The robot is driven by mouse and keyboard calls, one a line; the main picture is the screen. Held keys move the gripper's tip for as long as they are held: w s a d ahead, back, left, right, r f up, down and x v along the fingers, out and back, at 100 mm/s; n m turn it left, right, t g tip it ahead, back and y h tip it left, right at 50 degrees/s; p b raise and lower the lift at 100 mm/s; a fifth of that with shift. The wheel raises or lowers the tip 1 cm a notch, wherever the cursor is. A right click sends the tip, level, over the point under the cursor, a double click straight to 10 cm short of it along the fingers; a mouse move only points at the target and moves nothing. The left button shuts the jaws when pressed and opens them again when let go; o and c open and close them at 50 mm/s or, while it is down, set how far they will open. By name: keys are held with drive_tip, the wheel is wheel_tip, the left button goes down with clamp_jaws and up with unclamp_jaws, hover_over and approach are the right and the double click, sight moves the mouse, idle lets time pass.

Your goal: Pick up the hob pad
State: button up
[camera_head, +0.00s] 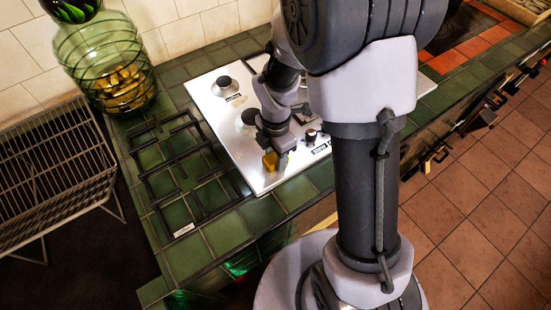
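A small yellow block, which I take to be the hob pad (270,161), shows at the front part of the steel hob (262,181). My gripper (277,156) points down at the hob, with its fingertips right at the yellow block. The grey fingers overlap part of the block. I cannot tell whether they are shut on it or only beside it, nor whether the block touches the hob surface. My arm hides much of the hob's right side.
A black pan grate (180,172) lies on the green tiled counter (226,233) left of the hob. A green glass jar (106,70) stands at the back left, beside a wire rack (52,175). Burners and a knob (311,135) rise from the hob.

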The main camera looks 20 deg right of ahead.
drive_tip(key=c, duration=0.6)
drive_tip(key=shift+r+p, duration=0.5)
drive_tip(key=r+p, duration=0.3)
drive_tip(key=shift+s+r, duration=0.1)
drive_tip(key=shift+s, duration=0.1)
drive_tip(key=s+b, duration=0.1)
drive_tip(key=s, duration=0.2)
drive_tip(key=s+b, duration=0.1)
drive_tip(key=s, duration=0.3)
drive_tip(key=s+b, duration=0.1)
drive_tip(key=s, duration=0.2)
drive_tip(key=shift+s+f, duration=0.2)
drive_tip(key=shift+f, duration=0.05)
drive_tip(key=s+b, duration=0.1)
drive_tip(key=b, duration=0.5)
drive_tip(key=shift+s, duration=0.25)
drive_tip(key=shift+s+r+b, duration=0.25)
drive_tip(key=shift+s+b, duration=0.05)
drive_tip(key=shift+s, duration=0.3)
drive_tip(key=shift+s+r+b, duration=0.2)
drive_tip(key=shift+s+b, duration=0.15)
drive_tip(key=shift+s, duration=0.3)
drive_tip(key=shift+s+r+b, duration=0.25)
drive_tip(key=shift+s+b, duration=0.05)
drive_tip(key=shift+s, duration=0.3)
